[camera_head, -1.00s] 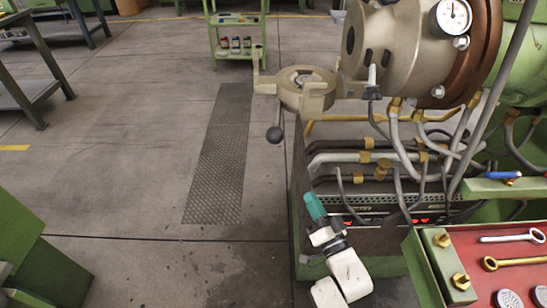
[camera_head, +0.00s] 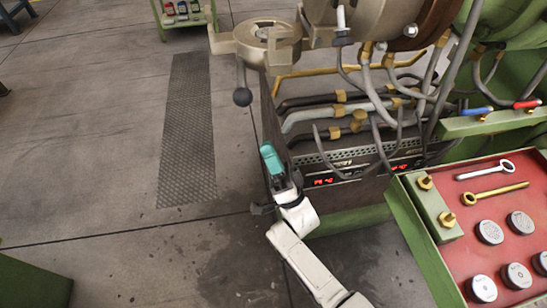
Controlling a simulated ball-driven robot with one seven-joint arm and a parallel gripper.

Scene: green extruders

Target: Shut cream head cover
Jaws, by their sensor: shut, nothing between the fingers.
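The cream head cover (camera_head: 252,42) is a ring-shaped part at the top of the head view. It stands swung out to the left of the cream extruder head (camera_head: 358,18), on a hinge at its right side. A lever with a dark ball knob (camera_head: 242,97) hangs below it. My gripper (camera_head: 266,149), with teal fingers, is shut and empty. In the picture it is below the cover and knob, apart from both, in front of the machine's dark base. The top of the extruder head is cut off by the frame.
Grey hoses and pipes (camera_head: 352,113) with brass fittings lie right of my gripper, above a panel with red displays (camera_head: 324,181). A red-topped green tool bench (camera_head: 478,222) with wrenches stands at the lower right. The floor left of my gripper is clear.

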